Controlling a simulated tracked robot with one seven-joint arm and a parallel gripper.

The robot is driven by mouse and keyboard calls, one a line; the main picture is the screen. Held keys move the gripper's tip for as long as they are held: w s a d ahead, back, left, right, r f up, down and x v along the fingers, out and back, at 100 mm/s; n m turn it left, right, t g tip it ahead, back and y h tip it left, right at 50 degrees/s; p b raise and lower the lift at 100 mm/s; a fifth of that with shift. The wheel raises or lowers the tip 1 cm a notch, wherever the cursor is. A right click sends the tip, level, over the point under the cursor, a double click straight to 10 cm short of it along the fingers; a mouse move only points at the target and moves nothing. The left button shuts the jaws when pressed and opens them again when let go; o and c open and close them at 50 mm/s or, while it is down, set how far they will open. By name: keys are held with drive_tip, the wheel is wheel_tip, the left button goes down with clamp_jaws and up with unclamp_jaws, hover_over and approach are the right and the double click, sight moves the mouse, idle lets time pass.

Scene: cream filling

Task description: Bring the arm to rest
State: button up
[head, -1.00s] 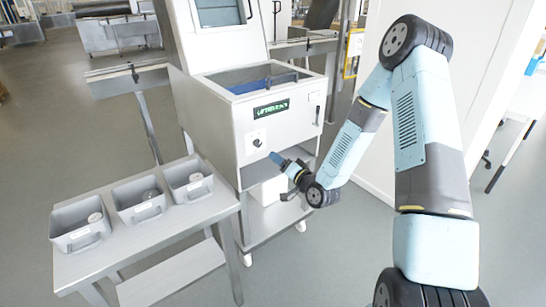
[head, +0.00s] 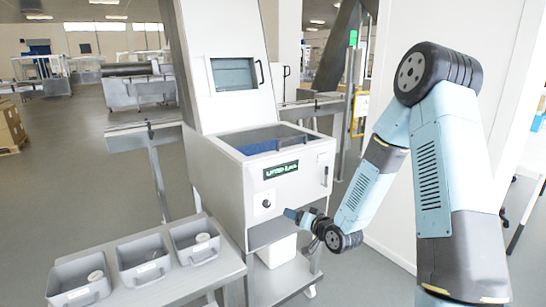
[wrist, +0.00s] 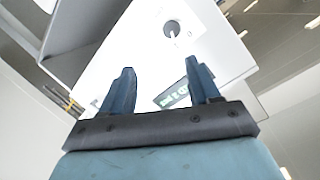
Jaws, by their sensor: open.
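My gripper (head: 292,214) is in front of the lower right face of a white machine (head: 290,185) in the head view. In the wrist view my gripper (wrist: 158,85) shows two blue fingers spread apart with nothing between them. Beyond them are the machine's white face (wrist: 130,45), its round dark knob (wrist: 172,28) and its green label (wrist: 175,97). The arm is bent, with its elbow high at the right of the head view. I cannot tell the exact gap between the fingertips and the machine.
A grey metal table (head: 225,268) at lower left bears three grey bins, the left one (head: 75,290), middle one (head: 140,273) and right one (head: 190,258), with round items inside. A white wall (head: 400,215) stands behind my arm. Open floor (head: 95,185) lies at the left.

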drive_tip(key=s+d+r+g+h, duration=0.1)
drive_tip(key=s+d+r+h, duration=0.25)
drive_tip(key=r, duration=0.25)
drive_tip(key=s+d+r+n+g+h, duration=0.1)
drive_tip(key=s+d+r+h, duration=0.15)
drive_tip(key=d+r, duration=0.2)
drive_tip(key=s+d+r+g+h, duration=0.1)
drive_tip(key=s+d+r+h, duration=0.15)
drive_tip(key=r, duration=0.45)
drive_tip(key=s+d+r+g, duration=0.1)
drive_tip(key=s+r, duration=0.2)
drive_tip(key=s, duration=0.5)
drive_tip(key=s+d+r+g, duration=0.1)
drive_tip(key=s+r, duration=0.2)
drive_tip(key=s, duration=0.6)
drive_tip(key=s+d+r+g, duration=0.2)
drive_tip(key=s+r, duration=0.1)
drive_tip(key=s, duration=0.6)
drive_tip(key=shift+s+r+m, duration=0.2)
drive_tip(key=shift+r+m, duration=0.1)
drive_tip(key=shift+d, duration=0.1)
idle(0.5)
